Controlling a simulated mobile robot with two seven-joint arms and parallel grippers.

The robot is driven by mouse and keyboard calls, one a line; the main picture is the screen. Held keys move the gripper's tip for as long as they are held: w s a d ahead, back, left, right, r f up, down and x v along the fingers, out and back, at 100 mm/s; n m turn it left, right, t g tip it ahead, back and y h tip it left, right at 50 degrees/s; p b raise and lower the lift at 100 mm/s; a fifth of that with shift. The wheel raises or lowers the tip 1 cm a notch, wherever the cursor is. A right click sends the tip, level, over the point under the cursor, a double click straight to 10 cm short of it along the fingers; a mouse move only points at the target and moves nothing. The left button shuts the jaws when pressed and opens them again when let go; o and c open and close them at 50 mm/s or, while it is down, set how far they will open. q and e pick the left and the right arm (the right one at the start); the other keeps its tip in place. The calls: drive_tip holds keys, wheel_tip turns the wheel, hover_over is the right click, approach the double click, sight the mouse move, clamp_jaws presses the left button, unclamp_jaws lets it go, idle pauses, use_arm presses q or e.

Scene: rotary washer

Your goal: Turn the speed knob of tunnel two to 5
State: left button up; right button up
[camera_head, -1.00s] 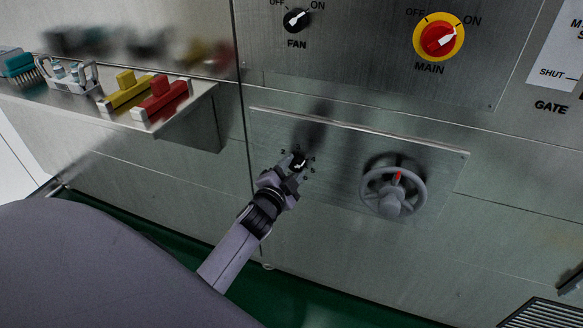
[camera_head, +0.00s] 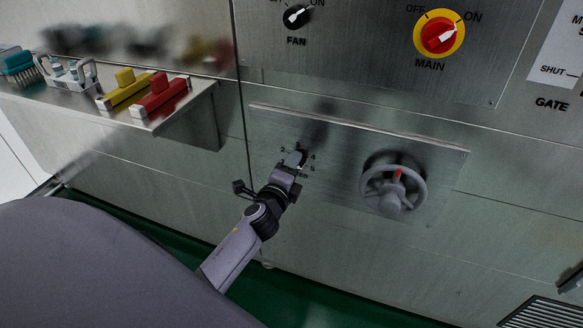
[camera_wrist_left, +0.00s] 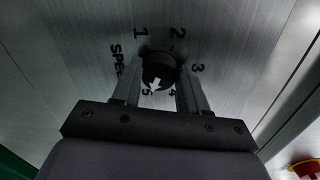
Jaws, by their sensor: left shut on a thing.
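The speed knob (camera_wrist_left: 158,68) is black with a white pointer, inside a ring of numbers on the steel panel. In the left wrist view its pointer is directed toward the bottom, close to the 5 and the 4. In the head view the knob is mostly hidden by my left gripper (camera_head: 297,160). The gripper's two fingers (camera_wrist_left: 158,90) are on either side of the knob, shut on it. The word SPEED (camera_wrist_left: 117,60) is partly covered by a finger. My right gripper is not in view.
A grey handwheel (camera_head: 393,188) with a red mark sits right of the knob. Above are the black FAN switch (camera_head: 296,17) and the red-and-yellow MAIN switch (camera_head: 439,34). A steel shelf (camera_head: 200,105) with brushes and a bottle rack juts out at left.

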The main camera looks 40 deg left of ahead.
use_arm(q)
drive_tip(key=shift+m, duration=0.5)
idle(0.3)
drive_tip(key=o, duration=1.1)
drive_tip(key=shift+c, duration=0.2)
drive_tip(key=v, duration=0.7)
drive_tip(key=shift+s+d, duration=0.1)
